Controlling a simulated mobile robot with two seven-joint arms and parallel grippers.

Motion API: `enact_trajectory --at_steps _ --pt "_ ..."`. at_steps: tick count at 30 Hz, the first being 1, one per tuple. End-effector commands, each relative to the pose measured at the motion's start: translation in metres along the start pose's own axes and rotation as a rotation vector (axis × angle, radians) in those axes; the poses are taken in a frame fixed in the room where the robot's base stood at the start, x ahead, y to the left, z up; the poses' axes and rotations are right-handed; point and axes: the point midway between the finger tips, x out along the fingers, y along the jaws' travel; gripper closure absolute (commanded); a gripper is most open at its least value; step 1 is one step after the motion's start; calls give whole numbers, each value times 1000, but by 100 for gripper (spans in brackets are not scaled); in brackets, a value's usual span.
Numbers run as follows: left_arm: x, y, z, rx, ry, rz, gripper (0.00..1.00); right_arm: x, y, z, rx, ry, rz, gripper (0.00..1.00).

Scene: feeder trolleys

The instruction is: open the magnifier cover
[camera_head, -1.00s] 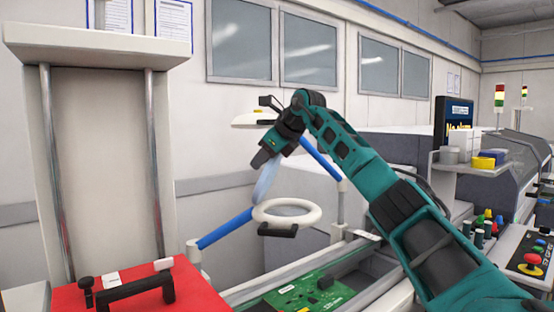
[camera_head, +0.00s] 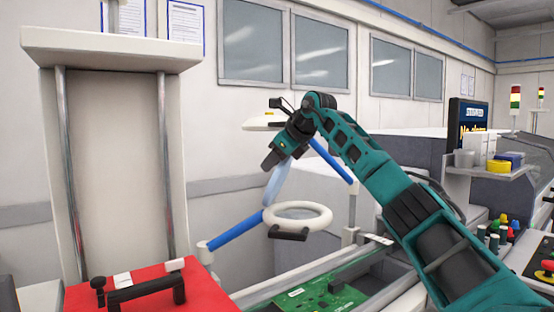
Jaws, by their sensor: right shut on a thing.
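The magnifier (camera_head: 325,222) is a white ring with a dark handle at its front, on a blue arm (camera_head: 234,231). Its cover (camera_head: 275,183) is a pale blue translucent disc, seen nearly edge-on. The cover stands steeply tilted up from the far left side of the ring, so the ring's opening is uncovered. My right gripper (camera_head: 271,160) is above the ring and shut on the cover's upper part; its fingertips hide the exact contact. My left gripper is not in view.
A second white lamp head (camera_head: 262,120) on a blue arm is close behind my right gripper. A green circuit board (camera_head: 322,299) lies below the ring. A red case (camera_head: 140,290) with a black handle and a tall white frame (camera_head: 110,45) stand at left.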

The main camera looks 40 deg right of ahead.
Motion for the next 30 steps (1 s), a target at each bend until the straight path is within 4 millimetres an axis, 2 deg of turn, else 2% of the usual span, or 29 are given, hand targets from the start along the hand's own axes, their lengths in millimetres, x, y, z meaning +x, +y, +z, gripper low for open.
enact_trajectory --at_steps 1,9,10,16,23,30 --pt "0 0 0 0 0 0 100 4 11 16 7 -43 17 100" --pt "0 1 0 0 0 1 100 4 11 15 8 -43 17 100" --pt "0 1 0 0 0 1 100 4 11 15 8 -42 17 71" --pt "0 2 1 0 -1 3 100 5 10 14 7 -37 17 53" --pt "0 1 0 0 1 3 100 4 10 14 8 -37 17 53" --pt "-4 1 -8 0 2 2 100 -10 9 20 7 -36 15 53"
